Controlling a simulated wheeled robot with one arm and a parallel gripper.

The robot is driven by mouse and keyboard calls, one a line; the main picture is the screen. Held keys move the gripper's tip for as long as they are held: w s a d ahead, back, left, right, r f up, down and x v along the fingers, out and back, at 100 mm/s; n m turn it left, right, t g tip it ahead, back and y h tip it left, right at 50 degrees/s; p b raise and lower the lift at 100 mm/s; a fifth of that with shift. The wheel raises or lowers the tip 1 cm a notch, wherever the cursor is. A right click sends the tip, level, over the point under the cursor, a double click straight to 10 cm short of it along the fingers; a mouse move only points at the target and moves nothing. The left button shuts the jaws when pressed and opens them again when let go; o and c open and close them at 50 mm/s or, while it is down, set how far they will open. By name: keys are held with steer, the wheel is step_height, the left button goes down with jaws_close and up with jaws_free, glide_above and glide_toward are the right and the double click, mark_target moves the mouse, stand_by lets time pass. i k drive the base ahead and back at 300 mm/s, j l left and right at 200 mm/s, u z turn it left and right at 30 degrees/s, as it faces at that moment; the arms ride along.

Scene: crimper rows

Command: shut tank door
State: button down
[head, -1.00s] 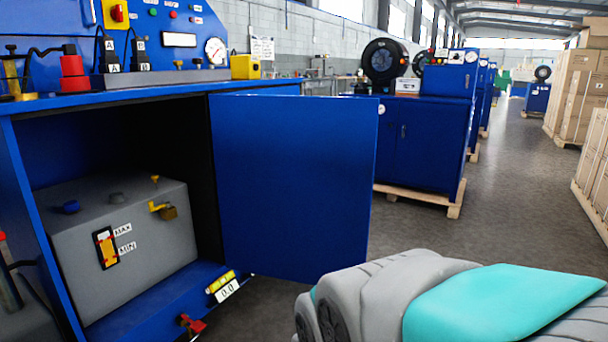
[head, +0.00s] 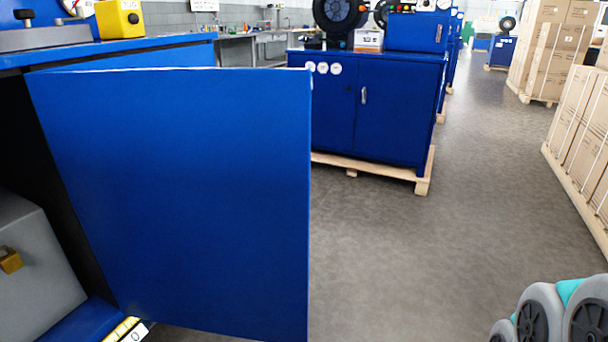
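The tank door (head: 185,190) is a flat blue panel that stands wide open, hinged at its left edge on the blue machine cabinet (head: 120,56). Its free edge points right, toward the aisle. Behind it at the lower left, part of the grey tank (head: 35,265) with a brass padlock (head: 10,261) shows inside the dark opening. Part of my grey and teal arm (head: 560,315) shows at the lower right corner, apart from the door. My gripper's fingers are not in view.
Another blue cabinet (head: 380,115) stands on a wooden pallet (head: 375,172) beyond the door. Stacked cartons (head: 580,125) line the right side. The grey floor (head: 430,255) between the door and my arm is clear. A yellow box (head: 119,19) sits on the cabinet top.

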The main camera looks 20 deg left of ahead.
mark_target(187, 188)
steer(key=i+l+u, duration=0.2)
steer(key=i, duration=0.2)
steer(key=i+u, duration=0.15)
steer(key=i, duration=0.25)
steer(key=i+u, duration=0.15)
steer(key=u, duration=0.25)
steer(key=i+l+u, duration=0.1)
steer(key=u, duration=0.3)
steer(key=i+l+u, duration=0.15)
steer(key=u, duration=0.25)
steer(key=i+l+u, duration=0.2)
steer(key=u, duration=0.2)
steer(key=i+l+u, duration=0.1)
steer(key=u, duration=0.3)
steer(key=i+l+u, duration=0.15)
steer(key=u, duration=0.3)
steer(key=i+l+u, duration=0.1)
steer(key=l+u, duration=0.4)
steer(key=i+l+u, duration=0.1)
steer(key=l+u, duration=0.2)
steer(key=u, duration=0.15)
steer(key=l+u, duration=0.45)
steer(key=i+j, duration=0.1)
steer(key=i, duration=0.15)
